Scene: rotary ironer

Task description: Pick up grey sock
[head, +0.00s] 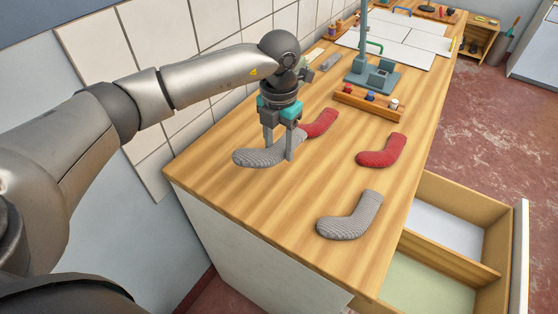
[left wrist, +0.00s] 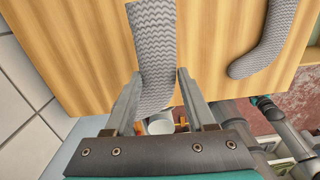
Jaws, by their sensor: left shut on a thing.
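A grey zigzag-knit sock (head: 255,157) lies on the wooden counter near its wall side. My left gripper (head: 279,148) points down over it, with one finger on each side, shut on it. In the left wrist view the sock (left wrist: 153,45) runs between the fingers of the left gripper (left wrist: 159,75). A second grey sock (head: 350,217) lies apart near the counter's front edge. It also shows in the left wrist view (left wrist: 268,40). What looks like part of my right gripper (left wrist: 262,101) shows small at the right there; its jaws are unclear.
A red sock (head: 321,122) lies right behind the held sock; whether they touch is unclear. Another red sock (head: 383,151) lies to the right. A wooden rack (head: 365,105) and a blue-grey stand (head: 372,78) are farther back. An open drawer (head: 450,190) juts out right.

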